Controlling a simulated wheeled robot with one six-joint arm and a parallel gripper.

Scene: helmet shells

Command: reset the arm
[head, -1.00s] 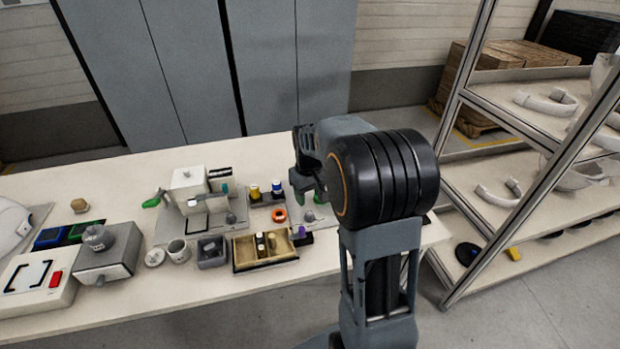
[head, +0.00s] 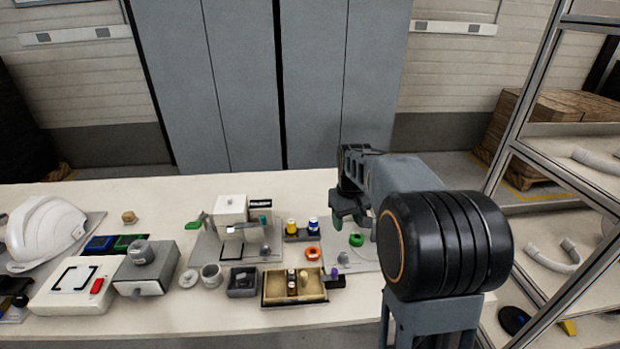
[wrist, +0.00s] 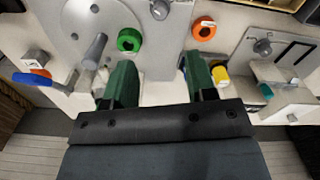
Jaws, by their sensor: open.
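My arm rises at the right in the head view, bent over the table. My gripper (head: 350,218) hangs above the right part of the table, near a green ring (head: 357,240). In the wrist view the two green fingers of my gripper (wrist: 155,85) are spread apart with nothing between them. The green ring (wrist: 130,40) lies beyond the left finger, and an orange ring (wrist: 204,29) lies beyond the right finger. My gripper appears to be above the table and apart from both rings.
A metal-framed shelf (head: 540,125) stands right of my arm. Grey cabinets (head: 240,90) stand behind.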

